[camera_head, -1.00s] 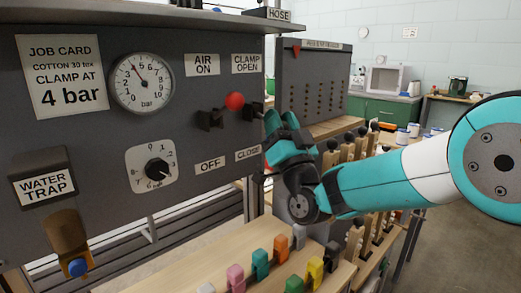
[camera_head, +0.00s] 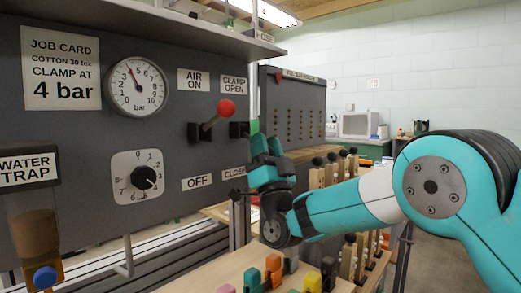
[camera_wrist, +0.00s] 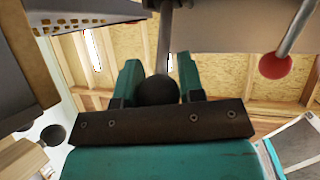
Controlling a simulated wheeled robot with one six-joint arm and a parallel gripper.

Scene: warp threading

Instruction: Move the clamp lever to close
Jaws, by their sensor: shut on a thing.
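The clamp lever's dark mount (camera_head: 239,130) sits on the grey panel between the CLAMP OPEN label (camera_head: 234,85) and the CLOSE label (camera_head: 234,173). My gripper (camera_head: 264,143) is just right of this mount, at the panel's right edge. In the wrist view, the lever's black ball knob (camera_wrist: 157,91) is between my gripper's two teal fingers (camera_wrist: 160,85), and its grey rod (camera_wrist: 165,45) runs up out of the picture. My gripper is shut on the knob. In the head view the fingers hide the knob, so the lever's exact angle is unclear.
The air lever's red knob (camera_head: 226,107) is close on the left; it also shows in the wrist view (camera_wrist: 275,66). A pressure gauge (camera_head: 138,85) and dial (camera_head: 137,176) are farther left. Coloured clips (camera_head: 272,268) stand on the bench below. Upright wooden levers (camera_head: 350,180) are behind my arm.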

